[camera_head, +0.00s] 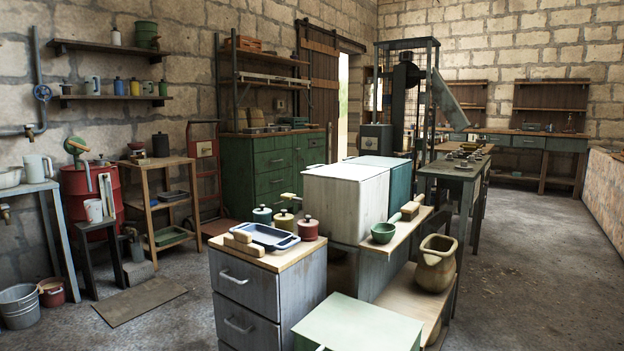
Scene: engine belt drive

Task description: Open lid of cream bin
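The cream bin (340,208) is a large off-white box in the middle of the view, behind the small grey drawer cabinet. Its flat top, the lid (345,172), looks closed. The bin's lower part is partly hidden by the cabinet and the jars in front. Neither of my grippers shows in the head view, so nothing is seen touching the bin.
A teal bin (400,185) stands right behind the cream one. The drawer cabinet (268,300) in front holds a blue tray (265,236) and lidded jars. Floor at right is clear.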

